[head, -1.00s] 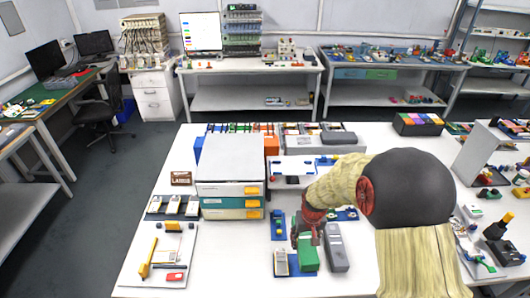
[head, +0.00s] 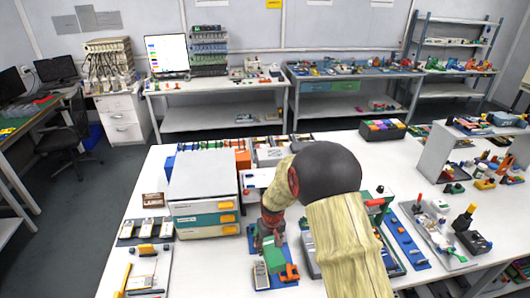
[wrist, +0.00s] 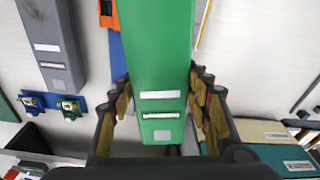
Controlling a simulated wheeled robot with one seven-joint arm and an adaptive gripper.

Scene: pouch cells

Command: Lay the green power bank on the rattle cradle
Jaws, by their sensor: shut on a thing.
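The green power bank (head: 274,258) is held by my gripper (head: 268,238) above the table; the arm hides part of it. In the wrist view the power bank (wrist: 160,50) runs lengthwise between both fingers (wrist: 160,95), its white labels facing the camera. An orange piece (head: 290,273) on a blue base (head: 280,283) is just beside and below the power bank; it may be the rattle cradle, but I cannot tell for sure. In the wrist view the orange piece (wrist: 108,14) and blue base (wrist: 116,55) are partly hidden by the power bank.
A grey power bank (head: 309,256) lies close on the right, partly behind my arm; it also shows in the wrist view (wrist: 52,45). A small meter (head: 261,275) stands at the left of the orange piece. The drawer cabinet (head: 203,195) rises to the left.

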